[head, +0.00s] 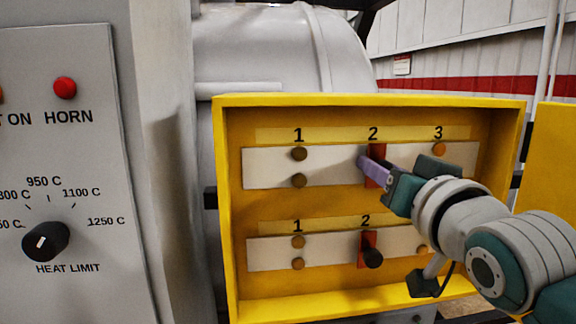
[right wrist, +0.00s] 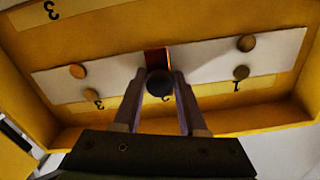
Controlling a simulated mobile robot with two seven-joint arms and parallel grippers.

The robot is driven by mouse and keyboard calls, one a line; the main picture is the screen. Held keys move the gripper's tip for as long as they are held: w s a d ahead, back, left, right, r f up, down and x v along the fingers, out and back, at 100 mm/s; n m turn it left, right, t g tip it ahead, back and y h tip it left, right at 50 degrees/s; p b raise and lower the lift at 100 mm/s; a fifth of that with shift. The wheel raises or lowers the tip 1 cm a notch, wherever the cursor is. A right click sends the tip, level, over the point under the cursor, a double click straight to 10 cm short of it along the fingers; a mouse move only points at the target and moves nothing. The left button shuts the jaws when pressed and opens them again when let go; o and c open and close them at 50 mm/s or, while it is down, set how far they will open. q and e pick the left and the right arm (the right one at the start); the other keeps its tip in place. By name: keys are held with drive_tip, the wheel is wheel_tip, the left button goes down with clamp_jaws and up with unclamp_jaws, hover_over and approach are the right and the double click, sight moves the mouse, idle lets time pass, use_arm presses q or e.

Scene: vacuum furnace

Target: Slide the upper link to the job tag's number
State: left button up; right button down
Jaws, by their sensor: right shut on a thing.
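The upper link is a red piece (head: 377,170) at number 2 on the upper white strip (head: 335,165) in the head view. In the right wrist view, which is upside down, the red link (right wrist: 157,60) shows behind its round black knob (right wrist: 160,84). My right gripper (head: 366,166) is shut on this knob, one finger on each side; the fingers (right wrist: 159,82) also show in the right wrist view. The lower link (head: 368,250), red with a black knob, sits at number 2 on the lower strip. I see no job tag. My left gripper is out of view.
The yellow box (head: 228,200) has raised walls around both strips, and its yellow door (head: 556,170) stands open at the right. Brass studs (head: 299,154) mark number 1. A grey panel (head: 60,150) with a horn lamp and a heat limit knob (head: 46,241) stands left.

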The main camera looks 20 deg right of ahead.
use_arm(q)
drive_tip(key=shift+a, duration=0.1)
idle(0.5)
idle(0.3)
use_arm(e)
drive_tip(key=shift+s+d, duration=0.1)
drive_tip(key=shift+d, duration=0.25)
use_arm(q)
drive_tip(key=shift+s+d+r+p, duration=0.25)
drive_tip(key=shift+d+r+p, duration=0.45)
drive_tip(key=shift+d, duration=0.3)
use_arm(e)
drive_tip(key=s+d, duration=0.2)
drive_tip(key=d, duration=0.8)
drive_tip(key=shift+s+d, duration=0.25)
drive_tip(key=shift+f, duration=0.1)
drive_tip(key=c, duration=0.5)
unclamp_jaws()
drive_tip(key=shift+c, duration=0.2)
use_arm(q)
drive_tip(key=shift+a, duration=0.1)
